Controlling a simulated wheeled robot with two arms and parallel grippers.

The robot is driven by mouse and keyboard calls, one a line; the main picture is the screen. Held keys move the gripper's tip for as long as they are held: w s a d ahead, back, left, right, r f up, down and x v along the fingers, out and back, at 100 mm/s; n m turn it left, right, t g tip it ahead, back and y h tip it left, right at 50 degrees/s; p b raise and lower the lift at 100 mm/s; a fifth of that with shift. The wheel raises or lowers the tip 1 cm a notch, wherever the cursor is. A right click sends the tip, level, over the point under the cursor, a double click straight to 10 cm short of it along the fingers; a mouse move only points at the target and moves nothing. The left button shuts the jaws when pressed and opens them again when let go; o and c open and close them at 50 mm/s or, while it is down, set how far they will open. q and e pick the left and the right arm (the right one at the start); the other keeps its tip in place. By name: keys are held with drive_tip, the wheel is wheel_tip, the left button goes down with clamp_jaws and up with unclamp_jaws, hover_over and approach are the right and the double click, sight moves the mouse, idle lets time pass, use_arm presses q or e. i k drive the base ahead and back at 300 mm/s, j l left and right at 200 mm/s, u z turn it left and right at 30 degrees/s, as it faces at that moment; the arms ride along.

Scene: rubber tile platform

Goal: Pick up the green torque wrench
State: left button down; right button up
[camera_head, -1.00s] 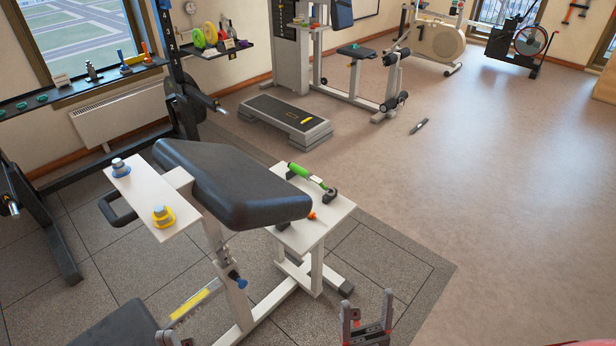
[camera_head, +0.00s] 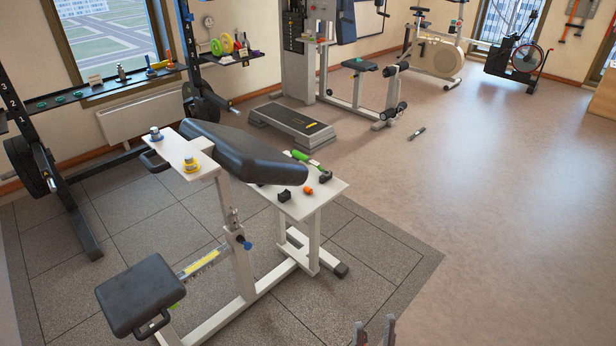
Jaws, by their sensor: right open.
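The green torque wrench (camera_head: 301,156) lies on a small white shelf (camera_head: 322,194) beside the bench's black pad. Its green handle points to the back left, and the pad's edge stands close in front of it. The other end lies by a black block (camera_head: 325,177). My right gripper (camera_head: 375,336) shows only its two fingertips at the bottom edge. They are apart with nothing between them, well in front of the shelf and away from the wrench. My left gripper is not in view.
An orange piece (camera_head: 308,190) and another black block (camera_head: 284,196) lie on the shelf. The padded bench (camera_head: 245,155) and its seat (camera_head: 140,294) stand to the left. A second white plate holds a yellow item (camera_head: 191,166) and a blue-grey one (camera_head: 156,134). Floor on the right is open.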

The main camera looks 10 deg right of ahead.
sight(307, 160)
drive_tip(key=k+u, duration=0.1)
drive_tip(key=u, duration=0.3)
drive_tip(key=k+u, duration=0.1)
drive_tip(key=u, duration=0.35)
drive_tip(key=k+j+u, duration=0.1)
drive_tip(key=u, duration=0.3)
drive_tip(key=k+j+u, duration=0.1)
drive_tip(key=u, duration=0.3)
drive_tip(key=l+u, duration=0.15)
drive_tip(key=l, duration=0.5)
drive_tip(key=l+u, duration=0.2)
drive_tip(key=l, duration=0.5)
drive_tip(key=k+l+u, duration=0.15)
drive_tip(key=l, duration=0.5)
drive_tip(key=l+u, duration=0.15)
drive_tip(key=l, duration=0.5)
